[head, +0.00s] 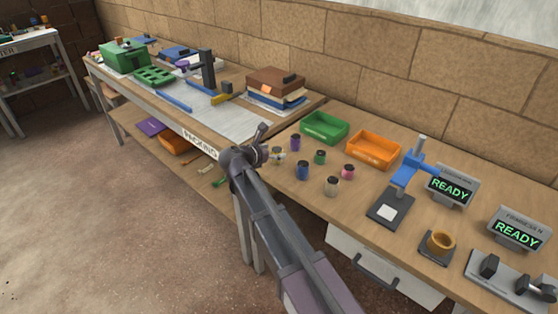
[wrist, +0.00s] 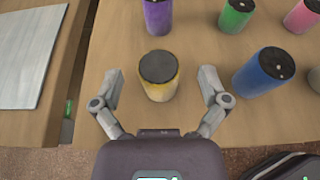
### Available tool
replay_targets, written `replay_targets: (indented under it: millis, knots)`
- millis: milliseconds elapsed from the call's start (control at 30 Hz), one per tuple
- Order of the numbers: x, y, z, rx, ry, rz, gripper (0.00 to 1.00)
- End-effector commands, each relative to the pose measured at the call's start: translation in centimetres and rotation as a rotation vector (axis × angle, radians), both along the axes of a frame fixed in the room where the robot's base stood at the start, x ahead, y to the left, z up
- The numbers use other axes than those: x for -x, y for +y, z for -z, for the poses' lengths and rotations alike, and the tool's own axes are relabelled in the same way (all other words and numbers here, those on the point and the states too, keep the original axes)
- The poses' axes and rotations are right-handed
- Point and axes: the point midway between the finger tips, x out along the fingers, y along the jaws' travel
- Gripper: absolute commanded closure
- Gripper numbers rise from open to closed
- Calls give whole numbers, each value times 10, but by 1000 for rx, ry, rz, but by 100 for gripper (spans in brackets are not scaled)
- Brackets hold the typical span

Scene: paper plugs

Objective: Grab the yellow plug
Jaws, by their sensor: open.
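The yellow plug (wrist: 160,88) stands upright on the table, a short yellow cylinder with a dark grey top. My gripper (wrist: 159,80) is open in the wrist view, with one finger on each side of the plug and a visible gap to both. In the head view my gripper (head: 268,150) is at the table's left part, and the yellow plug (head: 278,155) is partly hidden beside it.
Purple (wrist: 158,15), green (wrist: 236,14), blue (wrist: 264,71) and pink (wrist: 303,15) plugs stand nearby; the blue one is right of my right finger. A pale plug (head: 331,187), a green tray (head: 324,127) and an orange tray (head: 373,149) are farther off.

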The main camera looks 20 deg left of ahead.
Motion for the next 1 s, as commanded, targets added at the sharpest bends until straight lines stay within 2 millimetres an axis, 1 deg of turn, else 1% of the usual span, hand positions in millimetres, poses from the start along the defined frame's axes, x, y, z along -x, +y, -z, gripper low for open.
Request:
replay_targets:
  millis: [33,200,733,767,800,867,900,967,1000]
  knots:
    - [-5,-1,4,0,0,0,6]
    - [-13,-5,6,0,0,-1,6]
    - [-13,-5,5,0,0,-1,6]
    - [-13,-5,5,1,0,0,12]
    - [-13,-5,5,1,0,0,24]
    - [-13,-5,5,1,0,0,41]
    - [-13,-5,5,1,0,0,53]
    - [-13,-5,5,0,0,0,71]
    - [-13,-5,5,0,0,0,83]
